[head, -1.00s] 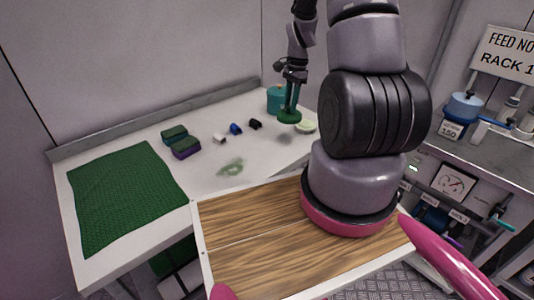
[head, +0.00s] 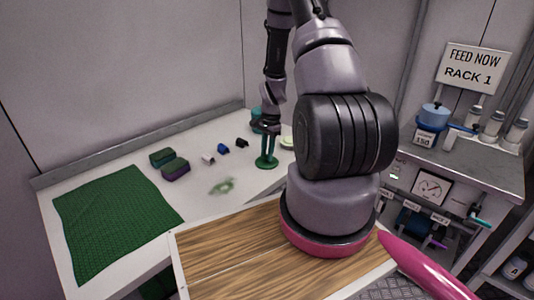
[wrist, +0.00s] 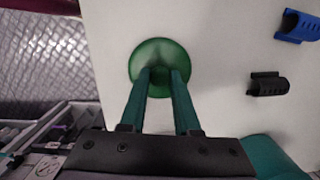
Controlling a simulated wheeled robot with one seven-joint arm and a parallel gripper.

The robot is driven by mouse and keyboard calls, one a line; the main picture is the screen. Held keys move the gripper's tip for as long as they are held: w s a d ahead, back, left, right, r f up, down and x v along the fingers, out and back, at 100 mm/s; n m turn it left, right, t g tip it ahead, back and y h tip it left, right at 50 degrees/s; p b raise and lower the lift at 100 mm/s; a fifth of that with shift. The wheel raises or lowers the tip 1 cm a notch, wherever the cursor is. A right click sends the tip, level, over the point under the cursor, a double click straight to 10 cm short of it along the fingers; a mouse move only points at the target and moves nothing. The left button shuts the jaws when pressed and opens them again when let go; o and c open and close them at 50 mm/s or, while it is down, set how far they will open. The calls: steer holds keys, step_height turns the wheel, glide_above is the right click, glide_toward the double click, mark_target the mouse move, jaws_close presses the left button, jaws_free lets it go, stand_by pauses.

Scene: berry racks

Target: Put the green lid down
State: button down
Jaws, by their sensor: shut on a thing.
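The green lid (head: 265,163) is a small round disc at the right part of the white table (head: 150,190). My gripper (head: 267,153) points down with its two green fingers shut on the lid. In the wrist view the lid (wrist: 160,52) shows as a translucent green disc at the tips of my gripper (wrist: 161,72), over the white tabletop. The lid is at or just above the table surface; I cannot tell whether it touches. A teal container (head: 257,117) stands behind my gripper, partly hidden. A pale green round thing (head: 287,141) is partly hidden by my arm.
A black clip (head: 242,142), a blue clip (head: 223,149) and a white clip (head: 208,159) lie left of the lid. Two sponges (head: 175,168) and a green mat (head: 115,222) lie farther left. A green smear (head: 222,187) marks the table. Bare tabletop surrounds the lid's front.

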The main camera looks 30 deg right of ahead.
steer(key=shift+f, duration=0.15)
steer(key=c, duration=0.6)
jaws_free()
steer(key=shift+c, duration=0.2)
step_height(320, 180, up, 23)
steer(key=a+n+t, duration=0.2)
steer(key=s+a+r+n+t, duration=0.2)
steer(key=s+a+r+n, duration=0.2)
steer(key=s+r, duration=0.6)
steer(key=s+a+r+n+t, duration=0.3)
steer(key=s+a+r, duration=0.4)
steer(key=r, duration=0.6)
steer(key=s+n, duration=0.1)
steer(key=s, duration=0.1)
steer(key=shift+s+a+n+t+y, duration=0.25)
steer(key=shift+s+n+t+y, duration=0.05)
steer(key=shift+s+n, duration=0.1)
